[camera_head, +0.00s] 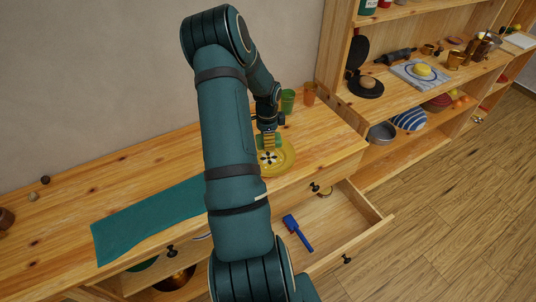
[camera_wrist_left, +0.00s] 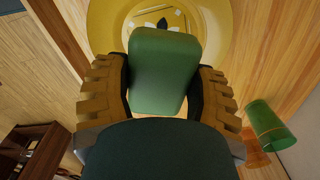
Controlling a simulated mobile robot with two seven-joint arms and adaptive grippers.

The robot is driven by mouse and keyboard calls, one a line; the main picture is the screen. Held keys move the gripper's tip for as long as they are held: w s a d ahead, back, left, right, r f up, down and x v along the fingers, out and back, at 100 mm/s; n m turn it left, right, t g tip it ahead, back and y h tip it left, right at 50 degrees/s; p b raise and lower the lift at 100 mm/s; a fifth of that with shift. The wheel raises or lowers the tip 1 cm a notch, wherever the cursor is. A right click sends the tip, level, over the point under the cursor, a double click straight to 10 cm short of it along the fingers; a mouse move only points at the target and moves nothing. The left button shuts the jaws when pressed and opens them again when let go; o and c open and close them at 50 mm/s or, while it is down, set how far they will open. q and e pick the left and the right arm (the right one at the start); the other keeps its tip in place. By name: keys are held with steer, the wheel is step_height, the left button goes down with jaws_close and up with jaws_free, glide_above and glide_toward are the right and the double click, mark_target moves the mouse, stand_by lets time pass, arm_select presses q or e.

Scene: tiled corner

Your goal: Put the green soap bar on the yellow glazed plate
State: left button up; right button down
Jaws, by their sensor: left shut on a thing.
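The green soap bar (camera_wrist_left: 160,70) is a rounded block between the two fingers of my left gripper (camera_wrist_left: 160,95) in the left wrist view. The gripper is shut on it. The yellow glazed plate (camera_head: 287,160) lies on the wooden cabinet top, with a dark and white pattern at its middle. In the left wrist view the plate (camera_wrist_left: 105,25) is just beyond the soap. In the head view my left gripper (camera_head: 268,145) is at the plate, partly hidden by my arm. I cannot tell whether the soap touches the plate. My right gripper is not in view.
A green cup (camera_head: 288,100) and an orange cup (camera_head: 309,94) stand behind the plate. A teal cloth (camera_head: 145,222) lies on the left. An open drawer (camera_head: 345,222) below holds a blue tool (camera_head: 298,233). A shelf unit (camera_head: 340,45) stands at the right.

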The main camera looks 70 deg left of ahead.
mark_target(267, 158)
arm_select(q)
step_height(267, 158, down, 8)
steer(key=shift+r, duration=0.25)
steer(key=shift+f+b, duration=0.15)
steer(key=shift+b, duration=0.15)
steer(key=o, duration=1.3)
steer(key=shift+r, duration=0.4)
step_height(267, 158, up, 12)
steer(key=shift+f+p, duration=0.15)
steer(key=shift+p, duration=0.4)
